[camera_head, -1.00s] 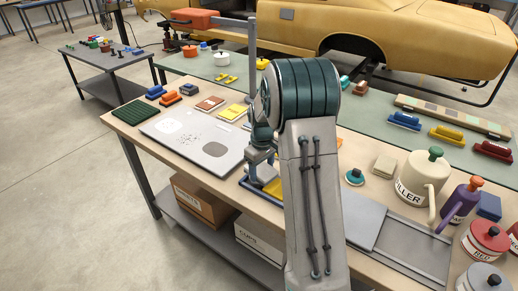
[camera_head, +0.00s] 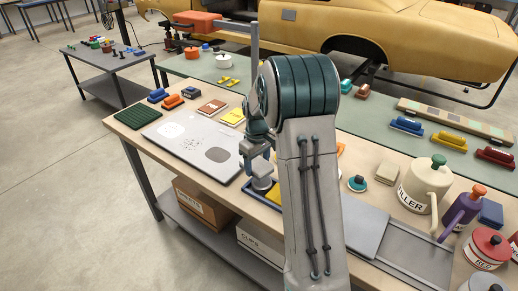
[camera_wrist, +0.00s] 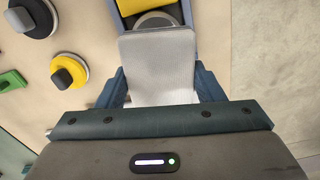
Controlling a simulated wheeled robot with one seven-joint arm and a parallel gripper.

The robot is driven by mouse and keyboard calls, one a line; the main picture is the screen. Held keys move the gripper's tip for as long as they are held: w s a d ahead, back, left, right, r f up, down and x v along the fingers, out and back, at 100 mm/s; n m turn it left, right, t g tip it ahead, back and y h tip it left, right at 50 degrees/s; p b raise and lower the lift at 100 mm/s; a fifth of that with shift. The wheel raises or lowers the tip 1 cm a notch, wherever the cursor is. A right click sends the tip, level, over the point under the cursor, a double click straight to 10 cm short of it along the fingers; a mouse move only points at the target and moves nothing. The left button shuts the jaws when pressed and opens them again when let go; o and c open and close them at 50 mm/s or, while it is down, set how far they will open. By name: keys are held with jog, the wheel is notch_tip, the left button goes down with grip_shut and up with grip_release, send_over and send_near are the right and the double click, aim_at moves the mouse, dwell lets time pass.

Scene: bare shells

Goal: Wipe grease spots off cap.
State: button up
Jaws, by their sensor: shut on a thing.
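My gripper (camera_wrist: 160,92) is shut on a light grey, fine-textured flat pad (camera_wrist: 158,58), which fills the space between the fingers. In the head view my gripper (camera_head: 258,152) hangs over the front part of the table, and a grey piece shows below it. Just beyond the pad in the wrist view is a grey round thing (camera_wrist: 157,21), partly covered by the pad; I cannot tell if it is the cap. It lies at a blue-rimmed tray (camera_wrist: 114,18) with a yellow piece (camera_wrist: 131,6) in it. No grease spots show clearly on it.
A pale panel (camera_head: 188,160) with dark specks and grey patches lies left of my gripper. A green ribbed mat (camera_head: 133,118) is at the left end. A filler can (camera_head: 417,190) stands right of my arm. Knobbed discs, one yellow (camera_wrist: 65,80), sit beside the tray.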

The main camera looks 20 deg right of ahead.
jog(key=shift+w+a+r, duration=0.1)
jog(key=shift+r, duration=0.5)
jog(key=shift+r+p, duration=1.1)
jog(key=shift+r, duration=0.4)
